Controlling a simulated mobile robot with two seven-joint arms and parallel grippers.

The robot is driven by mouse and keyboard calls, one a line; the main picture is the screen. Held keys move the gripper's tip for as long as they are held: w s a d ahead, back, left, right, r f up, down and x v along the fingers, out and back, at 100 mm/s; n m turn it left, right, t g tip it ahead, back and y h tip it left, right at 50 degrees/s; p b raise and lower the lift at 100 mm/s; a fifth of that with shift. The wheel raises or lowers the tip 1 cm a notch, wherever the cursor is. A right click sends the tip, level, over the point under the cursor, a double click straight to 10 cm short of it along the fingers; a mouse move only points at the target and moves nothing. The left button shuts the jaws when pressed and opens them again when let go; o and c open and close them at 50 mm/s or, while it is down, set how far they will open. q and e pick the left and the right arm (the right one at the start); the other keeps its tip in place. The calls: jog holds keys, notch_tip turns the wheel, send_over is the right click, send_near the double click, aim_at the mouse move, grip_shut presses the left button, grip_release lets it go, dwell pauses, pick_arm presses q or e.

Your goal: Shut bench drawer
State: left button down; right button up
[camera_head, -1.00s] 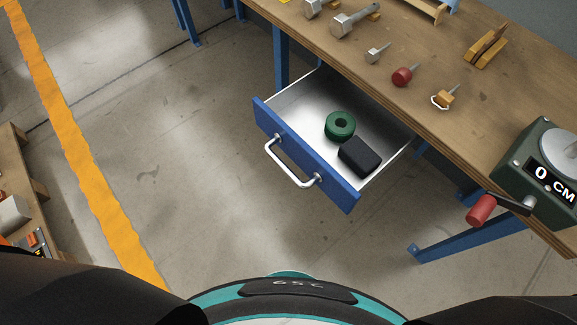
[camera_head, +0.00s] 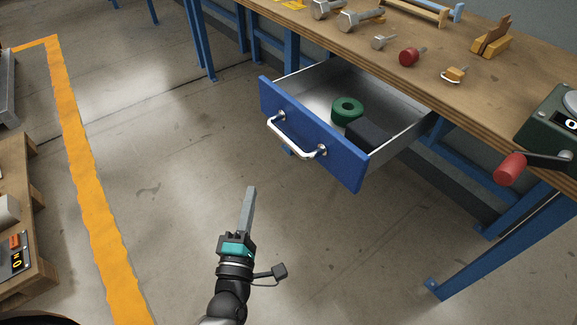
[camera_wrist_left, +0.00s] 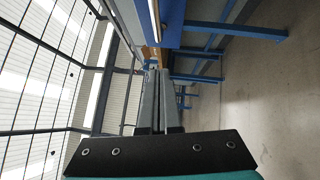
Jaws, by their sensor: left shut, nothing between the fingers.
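The bench drawer (camera_head: 314,145) has a blue front and stands pulled out from under the wooden bench. Its white bar handle (camera_head: 293,140) is on the front face. A green ring (camera_head: 347,109) and a black block (camera_head: 369,137) lie inside the drawer. My left gripper (camera_head: 250,190) is shut and empty, with its fingers pointing up the picture, below and to the left of the drawer front, apart from it. In the left wrist view the shut fingers (camera_wrist_left: 158,75) point ahead, and the blue drawer front (camera_wrist_left: 172,20) shows at the top. My right gripper is not in view.
The wooden bench top (camera_head: 440,85) carries several bolts, a red knob (camera_head: 409,57) and a dark green box with a red-handled crank (camera_head: 510,168). Blue bench legs (camera_head: 500,240) stand at the right. A pallet (camera_head: 25,220) is at the left. The floor before the drawer is clear.

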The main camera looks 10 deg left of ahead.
pick_arm(q)
jog(key=w+d+r+b, duration=0.1)
jog(key=w+r+b, duration=0.1)
jog(key=w, duration=1.1)
jog(key=shift+r+b, duration=0.15)
jog(key=shift+b, duration=0.2)
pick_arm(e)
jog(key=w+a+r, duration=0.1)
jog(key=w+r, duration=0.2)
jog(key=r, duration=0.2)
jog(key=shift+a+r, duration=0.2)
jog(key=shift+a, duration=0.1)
pick_arm(q)
jog(key=shift+w+d, duration=0.1)
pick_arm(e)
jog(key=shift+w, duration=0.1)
